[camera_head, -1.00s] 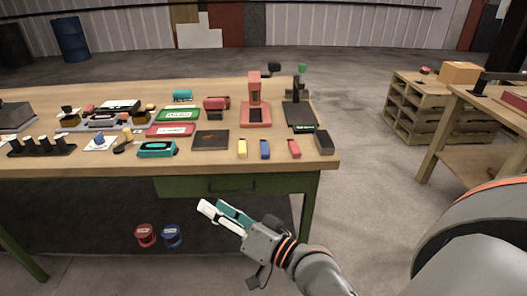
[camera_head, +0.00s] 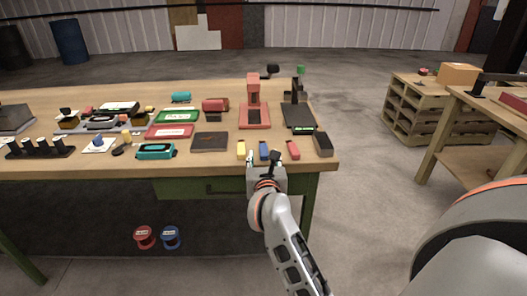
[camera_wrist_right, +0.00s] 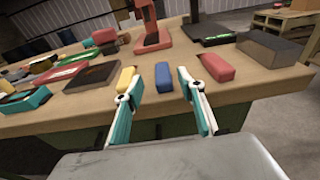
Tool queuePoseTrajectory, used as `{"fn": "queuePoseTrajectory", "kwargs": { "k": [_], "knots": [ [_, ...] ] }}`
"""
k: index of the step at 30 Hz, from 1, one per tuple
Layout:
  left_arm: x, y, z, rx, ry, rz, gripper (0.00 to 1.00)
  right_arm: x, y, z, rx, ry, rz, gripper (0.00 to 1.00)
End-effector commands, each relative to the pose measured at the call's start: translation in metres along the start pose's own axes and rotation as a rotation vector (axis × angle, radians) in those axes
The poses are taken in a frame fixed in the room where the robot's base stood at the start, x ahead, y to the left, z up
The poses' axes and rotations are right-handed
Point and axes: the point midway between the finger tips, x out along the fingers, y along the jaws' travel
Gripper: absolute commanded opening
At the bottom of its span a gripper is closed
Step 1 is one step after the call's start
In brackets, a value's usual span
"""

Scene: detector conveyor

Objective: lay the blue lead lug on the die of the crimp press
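The blue lead lug (camera_head: 264,151) lies near the table's front edge, between a yellow lug (camera_head: 241,150) and a red lug (camera_head: 293,150). It also shows in the right wrist view (camera_wrist_right: 163,77), ahead of and between my fingers. My right gripper (camera_head: 262,160) is at the table's front edge, just short of the blue lug; in the wrist view its two fingers (camera_wrist_right: 160,104) are spread with nothing between them. The red press (camera_head: 254,112), which looks like the crimp press, stands farther back; its die is too small to make out. My left gripper is not in view.
A dark box (camera_head: 323,144) stands at the table's right corner. A dark flat tray (camera_head: 210,141) and a teal device (camera_head: 156,151) lie to the left. A black stand with a flat plate (camera_head: 299,115) is right of the press. Bare wood lies between lugs and press.

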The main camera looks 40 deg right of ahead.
Motion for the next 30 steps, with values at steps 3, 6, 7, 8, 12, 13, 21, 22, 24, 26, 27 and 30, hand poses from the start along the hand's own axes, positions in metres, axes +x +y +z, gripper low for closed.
{"fn": "queuePoseTrajectory", "kwargs": {
  "k": [3,6,7,8,12,13,21,22,24,26,27,30],
  "knots": [
    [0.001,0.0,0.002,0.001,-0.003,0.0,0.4,0.013,-0.001,0.0,-0.001,0.0,-0.001,0.39],
    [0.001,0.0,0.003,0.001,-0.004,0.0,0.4,0.023,-0.001,0.001,-0.003,-0.003,-0.002,0.39],
    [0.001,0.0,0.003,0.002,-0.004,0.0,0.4,0.026,-0.001,0.001,-0.003,-0.003,-0.001,0.39],
    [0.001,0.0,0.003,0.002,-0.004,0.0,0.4,0.029,-0.002,0.001,-0.003,-0.003,-0.001,0.39],
    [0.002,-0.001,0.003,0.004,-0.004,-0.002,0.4,0.049,-0.004,0.002,-0.004,-0.003,-0.002,0.39],
    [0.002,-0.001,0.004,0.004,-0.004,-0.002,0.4,0.054,-0.004,0.003,-0.003,-0.003,-0.002,0.39],
    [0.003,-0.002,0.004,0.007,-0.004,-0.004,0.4,0.073,-0.004,0.002,-0.004,-0.003,-0.001,0.39],
    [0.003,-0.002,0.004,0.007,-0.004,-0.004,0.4,0.073,-0.004,0.002,-0.004,-0.004,-0.001,0.39],
    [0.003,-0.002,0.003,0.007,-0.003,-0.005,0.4,0.073,-0.004,0.003,-0.004,-0.004,-0.001,0.39],
    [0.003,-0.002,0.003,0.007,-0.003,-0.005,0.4,0.072,-0.004,0.003,-0.004,-0.004,-0.001,0.39],
    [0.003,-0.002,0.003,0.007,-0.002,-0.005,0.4,0.072,-0.004,0.003,-0.004,-0.004,-0.001,0.31],
    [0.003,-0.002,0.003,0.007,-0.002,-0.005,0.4,0.072,-0.004,0.003,-0.004,-0.004,-0.001,0.06]
  ]
}}
